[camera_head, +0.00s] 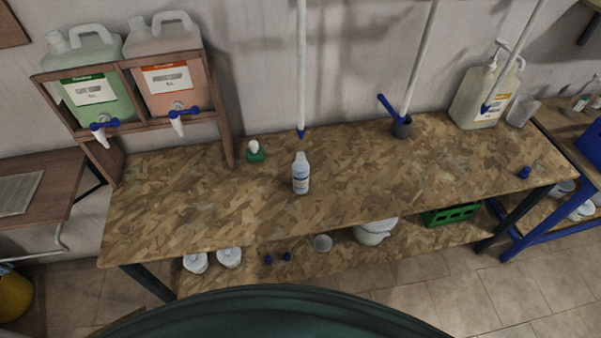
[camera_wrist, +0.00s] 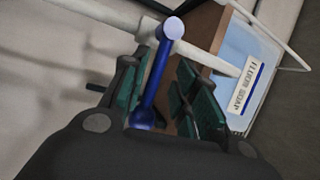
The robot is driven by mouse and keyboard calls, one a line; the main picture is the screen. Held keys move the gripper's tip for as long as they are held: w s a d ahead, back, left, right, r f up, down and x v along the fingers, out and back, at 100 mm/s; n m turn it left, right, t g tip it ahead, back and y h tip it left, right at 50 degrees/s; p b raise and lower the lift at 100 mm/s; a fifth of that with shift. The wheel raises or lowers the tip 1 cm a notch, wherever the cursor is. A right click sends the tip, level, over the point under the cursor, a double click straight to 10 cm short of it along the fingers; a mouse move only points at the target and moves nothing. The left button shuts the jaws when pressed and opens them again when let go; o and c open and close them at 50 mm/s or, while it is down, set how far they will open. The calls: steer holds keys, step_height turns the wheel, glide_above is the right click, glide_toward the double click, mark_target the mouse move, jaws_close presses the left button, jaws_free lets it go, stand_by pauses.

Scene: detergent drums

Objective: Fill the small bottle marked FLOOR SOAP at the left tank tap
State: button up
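A small pale bottle (camera_head: 301,180) with a bluish label stands upright on the bench; its label is too small to read. Two tanks stand in a wooden rack at the back left: a green tank (camera_head: 103,103) on the left and a pink tank (camera_head: 175,100) on the right. The left tap (camera_head: 101,130) and right tap (camera_head: 180,119) have blue levers. My gripper (camera_wrist: 165,95) is open in the wrist view, its teal pads apart. A blue lever (camera_wrist: 153,85) shows between the fingers; contact is unclear. A light-blue container (camera_wrist: 235,55) marked FLOOR SOAP is beyond. The head view does not show my gripper.
A white pipe (camera_head: 301,60) hangs behind the bottle. A green-and-white item (camera_head: 255,152) lies near the rack. The bench front (camera_head: 200,210) is clear.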

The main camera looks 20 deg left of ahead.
steer(key=shift+w+f, duration=0.1)
steer(key=shift+f, duration=0.05)
steer(key=shift+r, duration=0.2)
stand_by(0.4)
steer(key=o, duration=0.4)
steer(key=shift+f, duration=0.1)
steer(key=v, duration=0.4)
steer(key=shift+s+d, duration=0.2)
steer(key=shift+s, duration=0.05)
stand_by(0.5)
